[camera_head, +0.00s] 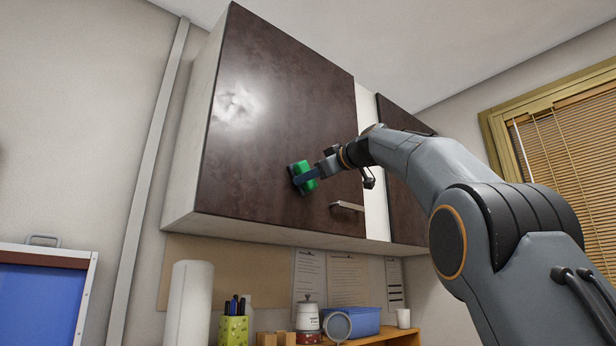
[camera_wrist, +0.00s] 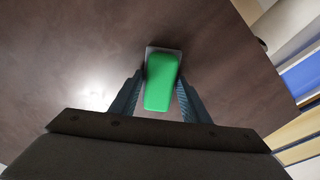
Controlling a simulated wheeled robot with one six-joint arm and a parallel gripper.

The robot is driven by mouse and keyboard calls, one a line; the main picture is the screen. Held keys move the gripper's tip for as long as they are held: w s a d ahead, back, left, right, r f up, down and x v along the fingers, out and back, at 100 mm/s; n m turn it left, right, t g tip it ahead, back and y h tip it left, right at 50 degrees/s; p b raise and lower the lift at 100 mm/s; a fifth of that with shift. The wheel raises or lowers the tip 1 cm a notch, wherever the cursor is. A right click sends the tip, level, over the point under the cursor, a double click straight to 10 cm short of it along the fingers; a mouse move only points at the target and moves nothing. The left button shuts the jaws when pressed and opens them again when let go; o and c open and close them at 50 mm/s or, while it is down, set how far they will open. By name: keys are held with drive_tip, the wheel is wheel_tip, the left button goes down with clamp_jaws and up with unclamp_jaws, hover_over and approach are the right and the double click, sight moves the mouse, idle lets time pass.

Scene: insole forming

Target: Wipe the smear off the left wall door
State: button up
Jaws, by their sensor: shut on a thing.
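The left wall door (camera_head: 270,115) is a dark brown cabinet door, shut, with a bar handle (camera_head: 347,206) at its lower right. A whitish smear (camera_head: 237,106) shows on its upper left part; a bright patch (camera_wrist: 97,80) shows left of my gripper in the wrist view, and I cannot tell if it is smear or glare. My gripper (camera_head: 304,179) is shut on a green block with a grey pad (camera_wrist: 162,82), likely a sponge or eraser. It is at the door's lower middle, below and right of the smear. Whether the pad touches the door is unclear.
A second dark door (camera_head: 402,120) is at the right, past a white strip. Below the cabinet stand a paper roll (camera_head: 188,305), a pen holder (camera_head: 233,328), a blue bin (camera_head: 352,320) and a white cup (camera_head: 403,318). The door face around my gripper is clear.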

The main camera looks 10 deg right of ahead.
drive_tip(key=shift+b+v, duration=2)
drive_tip(key=shift+v, duration=0.95)
drive_tip(key=shift+b+v, duration=0.9)
drive_tip(key=shift+v, duration=0.6)
